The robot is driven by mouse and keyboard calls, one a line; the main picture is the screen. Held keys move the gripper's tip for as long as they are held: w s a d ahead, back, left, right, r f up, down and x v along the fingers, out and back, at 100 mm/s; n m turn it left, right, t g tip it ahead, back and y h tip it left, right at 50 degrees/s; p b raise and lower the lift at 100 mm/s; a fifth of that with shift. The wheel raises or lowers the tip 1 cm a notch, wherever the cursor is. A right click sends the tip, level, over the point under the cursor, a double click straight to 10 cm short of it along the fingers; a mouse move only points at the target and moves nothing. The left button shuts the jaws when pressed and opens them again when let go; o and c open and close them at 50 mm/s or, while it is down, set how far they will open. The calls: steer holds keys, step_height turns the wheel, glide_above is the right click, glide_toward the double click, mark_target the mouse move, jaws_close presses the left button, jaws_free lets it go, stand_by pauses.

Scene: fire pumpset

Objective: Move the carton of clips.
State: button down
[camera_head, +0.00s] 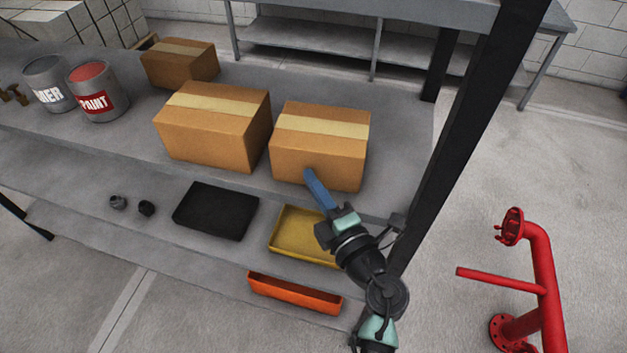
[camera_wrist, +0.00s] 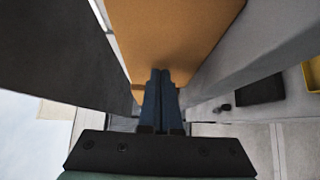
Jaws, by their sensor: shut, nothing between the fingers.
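Three brown cartons with pale tape stand on the upper shelf (camera_head: 405,155). The right carton (camera_head: 320,145) is nearest the black post, the middle carton (camera_head: 213,125) stands left of it, and a smaller carton (camera_head: 180,64) is farther back. No label shows which one holds clips. My gripper (camera_head: 308,172) has its blue fingers together and empty at the lower front face of the right carton. In the wrist view the fingertips (camera_wrist: 160,74) overlap a large brown carton face (camera_wrist: 168,35). I cannot tell whether they touch it.
Two cans, one marked PAINT (camera_head: 97,92), stand left on the shelf. Below are a black tray (camera_head: 215,211), a yellow tray (camera_head: 285,232) and an orange bin (camera_head: 294,293). A black post (camera_head: 465,130) rises right of my arm, with red piping (camera_head: 545,270) beyond.

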mark_target(331, 142)
steer(key=w+d, duration=0.1)
steer(key=w, duration=0.2)
steer(key=w+d+b, duration=0.1)
steer(key=w, duration=0.2)
steer(key=w+d+b, duration=0.1)
steer(key=w, duration=0.2)
steer(key=shift+d+f, duration=0.1)
steer(key=shift+d, duration=0.15)
steer(key=shift+w+d, duration=0.15)
steer(key=shift+w, duration=0.4)
steer(key=shift+r, duration=0.2)
